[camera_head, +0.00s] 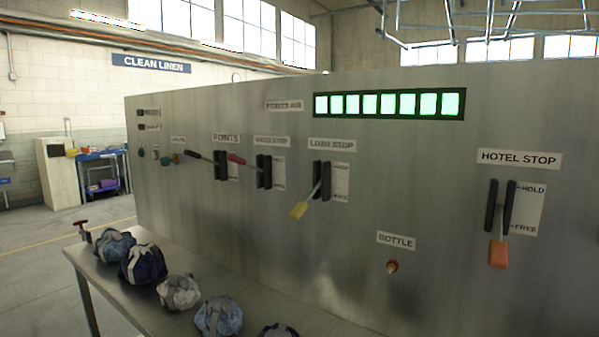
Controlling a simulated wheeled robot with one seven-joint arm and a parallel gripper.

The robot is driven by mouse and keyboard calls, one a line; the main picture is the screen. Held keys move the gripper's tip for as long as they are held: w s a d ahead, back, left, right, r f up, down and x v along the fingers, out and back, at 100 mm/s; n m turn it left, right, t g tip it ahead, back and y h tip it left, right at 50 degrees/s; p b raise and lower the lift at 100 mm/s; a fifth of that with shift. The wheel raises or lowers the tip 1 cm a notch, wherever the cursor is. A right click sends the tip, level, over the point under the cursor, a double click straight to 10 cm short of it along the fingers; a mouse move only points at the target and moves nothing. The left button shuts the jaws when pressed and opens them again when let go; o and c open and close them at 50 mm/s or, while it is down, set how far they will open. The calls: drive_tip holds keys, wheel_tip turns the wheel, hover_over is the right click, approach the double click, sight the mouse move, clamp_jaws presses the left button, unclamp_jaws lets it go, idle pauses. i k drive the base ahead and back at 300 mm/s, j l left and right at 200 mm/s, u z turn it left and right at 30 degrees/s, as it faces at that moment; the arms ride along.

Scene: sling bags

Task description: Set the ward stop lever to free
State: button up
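The ward stop lever (238,159) has a red handle that sticks out to the left of its black slot (263,171), near the slot's upper end. It sits higher than the drooping yellow and orange levers. The label above (272,142) is blurred but seems to read ward stop. The hold and free marks beside this slot are too small to read clearly. My gripper is not in view.
On the same steel panel (430,220) are the black-handled points lever (195,156), the yellow long stop lever (299,210), the orange hotel stop lever (498,253) at free, and a bottle knob (392,267). Several cloth bags lie on a metal shelf (245,290) below.

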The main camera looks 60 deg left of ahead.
sight(236, 159)
drive_tip(key=u, duration=2.4)
